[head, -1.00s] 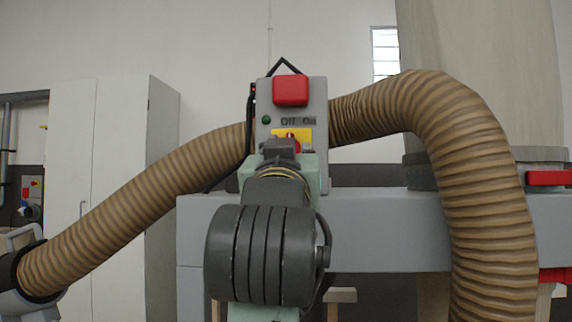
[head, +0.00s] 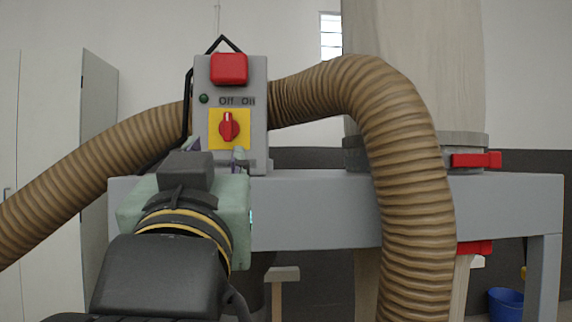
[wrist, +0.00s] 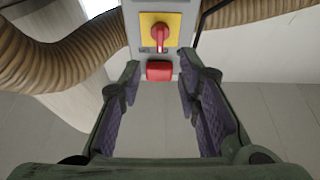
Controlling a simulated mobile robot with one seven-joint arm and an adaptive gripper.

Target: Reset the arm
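My gripper (head: 215,156) is in front of the lower part of a grey switch box (head: 258,110), seen from behind in the head view. In the wrist view my gripper (wrist: 159,72) is open, its two purple-padded fingers apart with nothing between them. The box has a red rotary knob (head: 229,127) on a yellow plate (head: 216,143), under "Off" and "On" lettering. The knob's handle stands upright. The knob (wrist: 160,34) also shows in the wrist view, beyond the fingertips. No finger visibly touches it.
A red block (head: 229,69) tops the box. A ribbed brown hose (head: 408,170) arches on both sides of it. A grey frame beam (head: 318,205) runs behind my arm. A white cabinet (head: 45,110) stands left; a blue bucket (head: 506,304) is at lower right.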

